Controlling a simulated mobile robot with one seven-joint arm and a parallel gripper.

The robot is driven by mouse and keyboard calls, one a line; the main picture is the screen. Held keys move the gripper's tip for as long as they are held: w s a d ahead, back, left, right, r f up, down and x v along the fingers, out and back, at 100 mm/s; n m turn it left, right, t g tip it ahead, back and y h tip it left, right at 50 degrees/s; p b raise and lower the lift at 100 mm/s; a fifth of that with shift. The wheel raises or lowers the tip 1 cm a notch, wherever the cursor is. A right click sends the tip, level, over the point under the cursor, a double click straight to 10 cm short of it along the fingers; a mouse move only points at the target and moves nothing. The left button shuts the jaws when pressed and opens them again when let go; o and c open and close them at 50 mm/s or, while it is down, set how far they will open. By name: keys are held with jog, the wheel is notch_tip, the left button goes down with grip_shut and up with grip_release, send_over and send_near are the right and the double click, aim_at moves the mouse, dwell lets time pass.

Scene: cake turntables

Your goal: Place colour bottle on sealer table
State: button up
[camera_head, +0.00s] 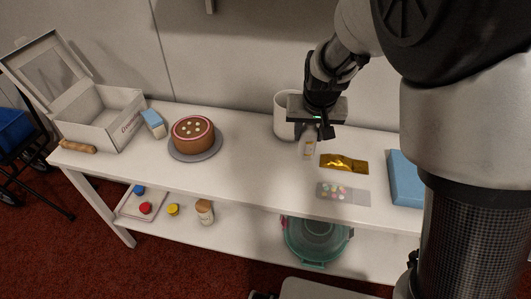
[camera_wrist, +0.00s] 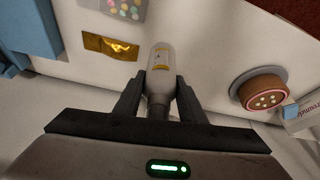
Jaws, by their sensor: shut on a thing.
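My gripper (camera_head: 318,130) is above the middle of the white table (camera_head: 250,145). It is shut on a small whitish bottle with a yellow label (camera_head: 308,148), taken to be the colour bottle. In the wrist view, the bottle (camera_wrist: 161,58) sits between the two dark fingers (camera_wrist: 158,84), its narrower end towards the palm. The bottle is upright or nearly so at the tabletop. I cannot tell whether its base touches the surface.
A white canister (camera_head: 284,117) stands close behind my gripper. A gold packet (camera_head: 344,162), a clear packet of coloured pieces (camera_head: 341,193) and a blue block (camera_head: 404,178) lie to the right. A cake (camera_head: 193,132) and open box (camera_head: 97,115) stand left. Bare tabletop lies between cake and bottle.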

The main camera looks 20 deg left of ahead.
jog(key=shift+n, duration=0.3)
jog(key=shift+a+f+b, duration=0.6)
jog(key=shift+a+f, duration=0.3)
jog(key=shift+f, duration=1.15)
jog(key=shift+a+f+b, duration=0.65)
jog(key=shift+a+f, duration=0.25)
jog(key=shift+f, duration=1.1)
jog(key=shift+a+f+b, duration=0.6)
jog(key=shift+a+f, duration=0.3)
jog(key=shift+f, duration=1.15)
jog(key=shift+f, duration=0.15)
jog(key=o, duration=1.1)
